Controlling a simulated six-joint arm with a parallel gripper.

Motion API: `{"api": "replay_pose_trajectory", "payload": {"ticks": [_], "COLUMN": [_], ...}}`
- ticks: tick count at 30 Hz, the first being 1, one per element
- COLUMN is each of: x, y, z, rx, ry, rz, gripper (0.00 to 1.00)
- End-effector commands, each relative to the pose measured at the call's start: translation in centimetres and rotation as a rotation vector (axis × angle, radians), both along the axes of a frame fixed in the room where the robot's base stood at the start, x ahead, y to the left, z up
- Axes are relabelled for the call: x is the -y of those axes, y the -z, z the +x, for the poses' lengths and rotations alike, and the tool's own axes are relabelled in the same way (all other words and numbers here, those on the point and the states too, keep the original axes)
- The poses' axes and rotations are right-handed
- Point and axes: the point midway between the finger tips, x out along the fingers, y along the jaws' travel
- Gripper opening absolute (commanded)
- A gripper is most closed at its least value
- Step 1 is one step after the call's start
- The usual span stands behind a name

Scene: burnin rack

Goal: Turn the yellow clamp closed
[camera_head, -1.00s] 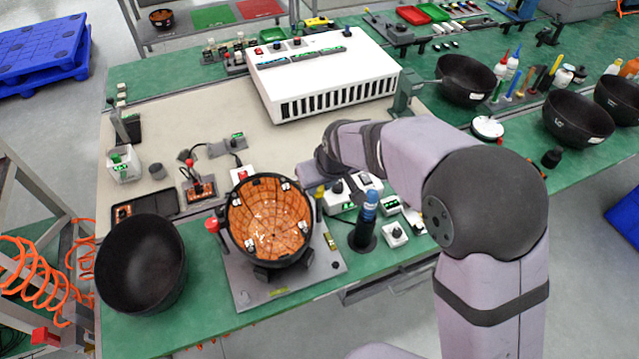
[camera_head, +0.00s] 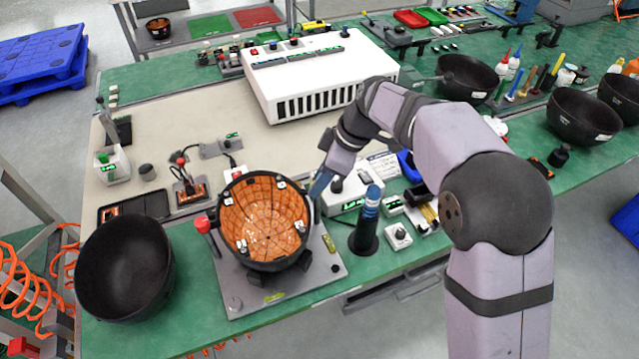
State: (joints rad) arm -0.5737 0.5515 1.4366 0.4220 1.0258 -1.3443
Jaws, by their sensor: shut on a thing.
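A round black fixture with an orange tiled inside (camera_head: 265,222) stands on a grey base plate (camera_head: 335,270). The yellow clamp stands at the fixture's right rim, where my gripper now hides most or all of it, so I cannot make out its angle. My gripper (camera_head: 316,192) reaches down from the upper right to that spot and is shut on the clamp; the fingertips are small and partly blurred. A red-knobbed clamp (camera_head: 203,225) stands at the fixture's left side, apart from my gripper.
A blue-topped black post (camera_head: 367,225) stands close to the right of the fixture. An empty black bowl (camera_head: 125,268) is at the left. A white vented unit (camera_head: 320,75) is at the back.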

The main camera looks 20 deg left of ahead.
Motion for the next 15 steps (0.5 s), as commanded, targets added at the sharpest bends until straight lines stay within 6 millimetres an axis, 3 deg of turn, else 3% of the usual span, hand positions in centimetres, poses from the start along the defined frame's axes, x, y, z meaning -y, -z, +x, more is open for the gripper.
{"api": "replay_pose_trajectory", "payload": {"ticks": [15], "x": [-0.05], "y": [-0.07], "z": [0.32], "rx": [0.001], "ry": [-0.353], "rz": [-0.002], "gripper": [0.0]}}
